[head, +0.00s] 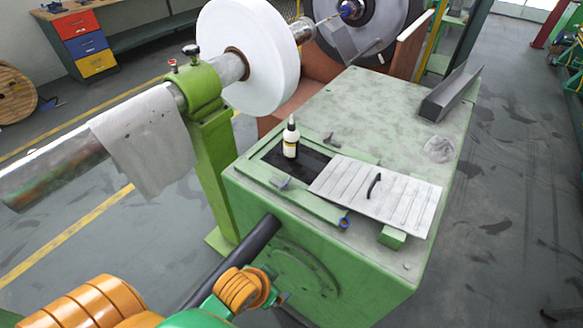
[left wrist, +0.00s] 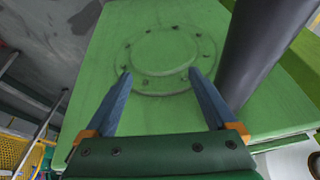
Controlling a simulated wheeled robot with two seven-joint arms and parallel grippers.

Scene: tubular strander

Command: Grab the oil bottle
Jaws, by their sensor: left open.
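The oil bottle (head: 291,142) is small and white, with a yellowish label and a dark, pointed top. It stands upright at the dark opening in the top of the green machine cabinet, in the head view. My left gripper (head: 281,298) is low in front of the cabinet, below and apart from the bottle. In the left wrist view my left gripper (left wrist: 160,82) has its two blue fingers spread with nothing between them, facing a round bolted plate (left wrist: 166,52) on the green cabinet side. The bottle is not in that view. My right gripper is in neither view.
A ribbed metal cover (head: 400,199) with a black handle lies right of the bottle. A thick dark bar (left wrist: 262,50) runs close by my left gripper. A grey cloth (head: 150,140) hangs over a pipe at left. A metal channel (head: 449,94) lies at the cabinet's far right.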

